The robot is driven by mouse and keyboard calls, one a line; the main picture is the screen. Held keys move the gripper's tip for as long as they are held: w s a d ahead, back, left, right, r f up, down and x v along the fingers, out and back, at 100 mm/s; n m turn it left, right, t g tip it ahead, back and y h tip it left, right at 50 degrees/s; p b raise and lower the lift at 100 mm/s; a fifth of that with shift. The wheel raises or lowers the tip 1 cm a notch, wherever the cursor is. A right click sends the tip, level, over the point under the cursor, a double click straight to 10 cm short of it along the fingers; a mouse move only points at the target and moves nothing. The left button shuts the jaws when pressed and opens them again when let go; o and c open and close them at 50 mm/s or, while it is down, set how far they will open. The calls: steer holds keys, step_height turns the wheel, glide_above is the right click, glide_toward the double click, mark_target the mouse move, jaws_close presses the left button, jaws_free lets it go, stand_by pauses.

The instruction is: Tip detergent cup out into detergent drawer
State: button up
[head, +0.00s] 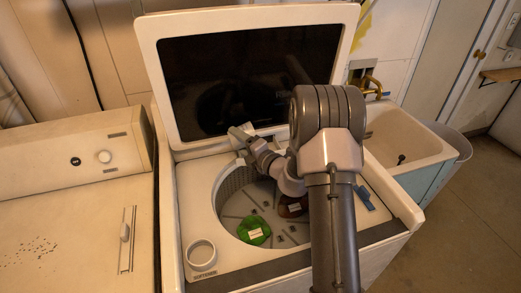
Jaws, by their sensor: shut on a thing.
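My gripper (246,144) is at the back left of the washer's round opening, just in front of the raised lid. It is shut on a small pale grey-green piece (238,132), which looks like the detergent cup. The piece seems tilted, and its mouth and contents are too small to make out. I cannot pick out the detergent drawer with certainty; the gripper and arm cover part of the washer's back deck. I cannot tell whether the piece touches the deck.
The washer's lid (250,75) stands open. A green packet (254,230) and a brown item (291,207) lie in the drum. A white softener ring (201,254) is at front left, a blue piece (365,197) at right. A sink (405,140) stands beyond.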

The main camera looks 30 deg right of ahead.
steer(key=shift+d+r, duration=0.15)
steer(key=shift+d, duration=0.1)
steer(key=shift+s+d+f+m+t, duration=0.1)
steer(key=shift+d+f+m+t, duration=0.1)
steer(key=shift+m, duration=0.3)
steer(key=shift+d+f+m+t, duration=0.1)
steer(key=shift+m+t, duration=0.1)
steer(key=shift+m, duration=0.3)
stand_by(0.5)
steer(key=shift+d+r+m+p, duration=0.1)
steer(key=shift+r+m+p, duration=0.05)
steer(key=shift+m+p, duration=0.2)
